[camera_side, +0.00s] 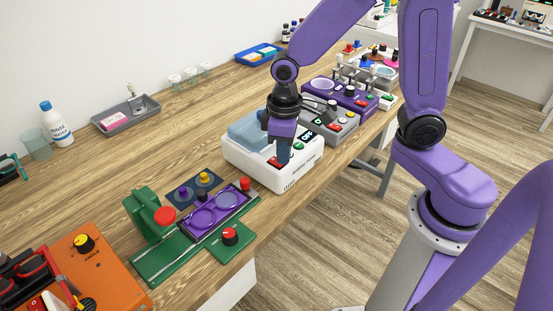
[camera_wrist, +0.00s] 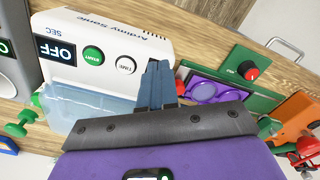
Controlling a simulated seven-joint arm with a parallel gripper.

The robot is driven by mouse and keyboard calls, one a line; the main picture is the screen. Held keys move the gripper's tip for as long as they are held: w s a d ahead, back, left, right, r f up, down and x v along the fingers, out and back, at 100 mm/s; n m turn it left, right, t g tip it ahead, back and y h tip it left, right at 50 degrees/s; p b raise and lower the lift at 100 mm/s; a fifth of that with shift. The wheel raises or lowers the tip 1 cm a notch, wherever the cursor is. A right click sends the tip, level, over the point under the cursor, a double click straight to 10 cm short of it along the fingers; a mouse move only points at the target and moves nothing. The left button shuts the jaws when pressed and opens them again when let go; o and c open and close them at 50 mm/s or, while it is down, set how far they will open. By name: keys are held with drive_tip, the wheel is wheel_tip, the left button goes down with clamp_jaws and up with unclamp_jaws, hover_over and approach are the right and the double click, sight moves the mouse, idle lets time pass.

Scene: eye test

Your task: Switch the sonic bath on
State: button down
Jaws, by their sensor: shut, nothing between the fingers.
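The sonic bath (camera_side: 262,172) is a white box with a pale blue tank (camera_side: 246,133) on the wall side of its top. The wrist view shows its white panel (camera_wrist: 110,28) with a dark display (camera_wrist: 55,52) reading OFF, a green START button (camera_wrist: 92,55) and a white TIME button (camera_wrist: 126,64). In the side view a red part (camera_side: 273,162) shows beside my fingertips; the fingers partly cover it. My gripper (camera_side: 284,160) is shut and empty, pointing down at the bath's front corner. It also shows in the wrist view (camera_wrist: 156,68). I cannot tell whether the tips touch.
A green stand with a purple tray (camera_side: 243,192) and a red-knobbed green box (camera_side: 228,238) stand left of the bath. A grey device (camera_side: 340,133) stands close on its right. An orange box (camera_side: 110,275) is at the near left. Bare wood lies behind the bath.

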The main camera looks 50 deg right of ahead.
sight(284, 167)
drive_tip(key=shift+f, duration=0.5)
idle(0.3)
wheel_tip(284, 167, up, 7)
idle(1.0)
drive_tip(key=s+d+n, duration=0.2)
drive_tip(key=s+n, duration=0.1)
drive_tip(key=s, duration=0.6)
drive_tip(key=s+d+n, duration=0.2)
drive_tip(key=s+n, duration=0.1)
drive_tip(key=s, duration=0.6)
drive_tip(key=shift+s+d+n, duration=0.2)
drive_tip(key=shift+d+n, duration=0.1)
